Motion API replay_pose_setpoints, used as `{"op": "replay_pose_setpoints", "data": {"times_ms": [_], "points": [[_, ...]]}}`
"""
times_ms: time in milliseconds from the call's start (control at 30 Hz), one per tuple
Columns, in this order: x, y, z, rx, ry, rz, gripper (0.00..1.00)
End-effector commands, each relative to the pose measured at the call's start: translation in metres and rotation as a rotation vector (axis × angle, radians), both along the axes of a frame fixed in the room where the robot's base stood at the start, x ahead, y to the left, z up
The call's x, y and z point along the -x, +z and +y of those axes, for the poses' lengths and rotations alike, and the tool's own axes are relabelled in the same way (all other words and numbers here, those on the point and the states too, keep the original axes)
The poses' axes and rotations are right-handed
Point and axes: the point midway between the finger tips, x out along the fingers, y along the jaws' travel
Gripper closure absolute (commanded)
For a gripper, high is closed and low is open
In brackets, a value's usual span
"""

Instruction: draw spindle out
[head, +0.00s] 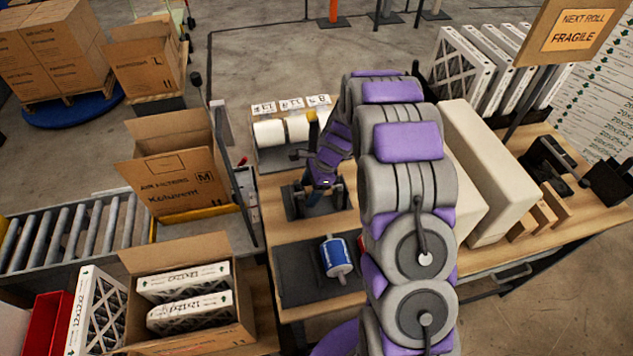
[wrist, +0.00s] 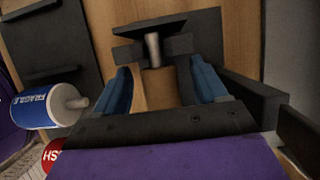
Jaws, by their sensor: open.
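A black roll holder (wrist: 165,24) stands on the bench, with a short grey spindle (wrist: 153,46) upright in the wrist picture at its bracket. A brown cardboard core (wrist: 158,88) shows just below the spindle. My gripper (wrist: 164,80) is open, its two blue fingers on either side of the core with gaps visible. In the head view my gripper (head: 318,190) points down at the holder, and my arm hides much of it. A blue FRAGILE label roll (wrist: 48,107) with a grey end lies to the left; it also shows in the head view (head: 337,257).
A dark mat (head: 295,285) lies under the blue roll. An open box of filters (head: 245,330) is at front left. Long beige boxes (head: 490,170) occupy the bench right of my arm.

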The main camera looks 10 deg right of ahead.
Motion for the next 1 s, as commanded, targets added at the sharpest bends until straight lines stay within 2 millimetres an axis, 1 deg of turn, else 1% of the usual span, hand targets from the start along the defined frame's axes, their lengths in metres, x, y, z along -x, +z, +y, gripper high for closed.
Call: {"op": "replay_pose_setpoints", "data": {"times_ms": [300, 1000], "points": [[-0.0001, -0.0019, -0.0055, -0.006, -0.002, 0.001, 0.29], [-0.0002, -0.0019, -0.0027, -0.004, -0.001, 0.002, 0.96]]}}
